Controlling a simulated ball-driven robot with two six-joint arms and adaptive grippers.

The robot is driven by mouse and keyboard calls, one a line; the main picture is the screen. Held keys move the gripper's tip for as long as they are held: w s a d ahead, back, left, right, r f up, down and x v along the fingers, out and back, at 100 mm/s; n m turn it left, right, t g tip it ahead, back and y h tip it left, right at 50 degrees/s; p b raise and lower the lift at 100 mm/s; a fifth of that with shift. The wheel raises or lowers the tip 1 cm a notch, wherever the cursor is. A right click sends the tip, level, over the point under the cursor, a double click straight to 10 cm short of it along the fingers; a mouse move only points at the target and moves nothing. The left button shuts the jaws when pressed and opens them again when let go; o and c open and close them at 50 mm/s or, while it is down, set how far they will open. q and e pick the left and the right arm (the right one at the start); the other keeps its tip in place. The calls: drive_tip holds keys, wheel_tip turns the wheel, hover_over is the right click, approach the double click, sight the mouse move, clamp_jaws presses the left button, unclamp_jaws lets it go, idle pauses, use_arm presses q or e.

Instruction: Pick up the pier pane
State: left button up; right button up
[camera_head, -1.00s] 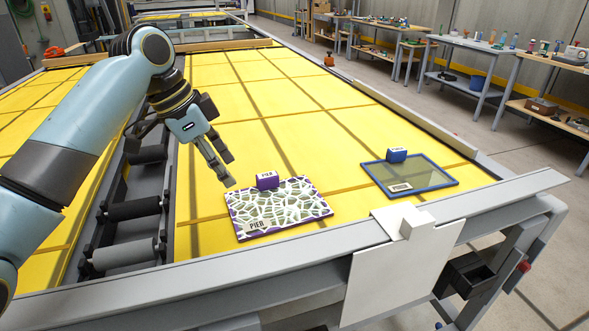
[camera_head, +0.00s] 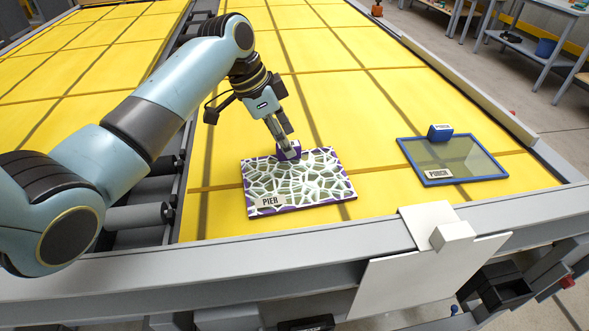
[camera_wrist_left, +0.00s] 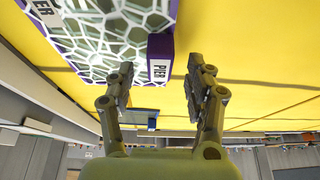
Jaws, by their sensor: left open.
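The pier pane (camera_head: 298,181) lies flat on the yellow table, a white and green web pattern in a purple frame with a "PIER" label. Its purple handle block (camera_head: 289,153) stands at its far edge. My left gripper (camera_head: 281,142) is right at this handle, partly covering it. In the left wrist view, the two fingers (camera_wrist_left: 160,78) are apart, with the labelled handle (camera_wrist_left: 161,57) between their tips and a gap showing on the right side. The pane (camera_wrist_left: 110,28) shows beyond the left finger. My right gripper is not in view.
A blue-framed pane (camera_head: 470,160) labelled "PORCH" with a blue handle lies to the right. A white panel with a block (camera_head: 425,270) sits at the table's grey front rail (camera_head: 230,254). Rollers run along the left gap. The yellow surface beyond the panes is clear.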

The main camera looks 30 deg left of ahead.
use_arm(q)
drive_tip(key=shift+x, duration=1.3)
clamp_jaws()
drive_tip(key=shift+r, duration=0.1)
